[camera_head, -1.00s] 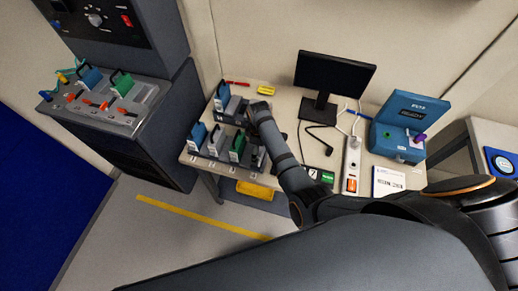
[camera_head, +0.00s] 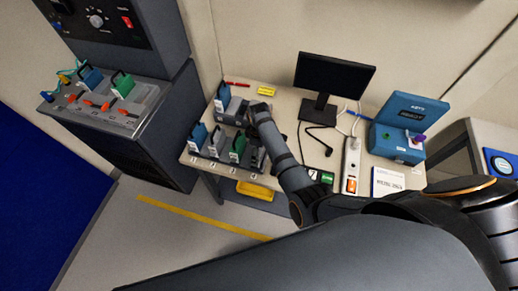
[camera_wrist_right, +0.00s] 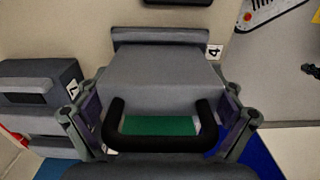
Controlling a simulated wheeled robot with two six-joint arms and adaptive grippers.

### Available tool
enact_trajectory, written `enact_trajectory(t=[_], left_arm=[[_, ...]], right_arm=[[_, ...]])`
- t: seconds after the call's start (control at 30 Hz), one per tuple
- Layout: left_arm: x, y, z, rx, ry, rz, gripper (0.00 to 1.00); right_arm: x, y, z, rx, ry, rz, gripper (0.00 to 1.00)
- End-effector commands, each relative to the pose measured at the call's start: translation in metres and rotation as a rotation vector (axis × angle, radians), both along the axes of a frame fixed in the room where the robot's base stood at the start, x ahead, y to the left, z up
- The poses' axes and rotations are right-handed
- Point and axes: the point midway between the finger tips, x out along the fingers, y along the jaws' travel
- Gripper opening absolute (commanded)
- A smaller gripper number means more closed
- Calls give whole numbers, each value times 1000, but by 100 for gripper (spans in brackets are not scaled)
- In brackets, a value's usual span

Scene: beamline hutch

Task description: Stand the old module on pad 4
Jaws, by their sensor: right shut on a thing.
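My right gripper (camera_wrist_right: 157,112) is shut on the old module (camera_wrist_right: 163,72), a grey block with a black loop handle, one finger at each side. In the head view, the right gripper (camera_head: 256,136) is over the right end of the front row, and the arm partly hides it and the module. Pad 4 (camera_wrist_right: 160,36), with a white "4" label at its right, shows just beyond the module's lower end. The module looks upright over pad 4; whether it touches is hard to tell. My left gripper is not in view.
Blue (camera_head: 198,135) and green (camera_head: 237,148) modules stand close by in the same row. Another blue module (camera_head: 222,92) stands behind. The monitor (camera_head: 330,75), power strip (camera_head: 351,165) and blue box (camera_head: 398,128) are to the right. A console (camera_head: 105,100) stands left.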

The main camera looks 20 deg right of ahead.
Motion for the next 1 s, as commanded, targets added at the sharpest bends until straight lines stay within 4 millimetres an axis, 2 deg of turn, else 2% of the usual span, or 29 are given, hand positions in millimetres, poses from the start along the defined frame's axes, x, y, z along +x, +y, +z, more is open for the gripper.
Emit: enact_trajectory(t=[1.0], left_arm=[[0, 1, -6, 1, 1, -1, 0]], right_arm=[[1, 0, -10, 0, -2, 0, 50]])
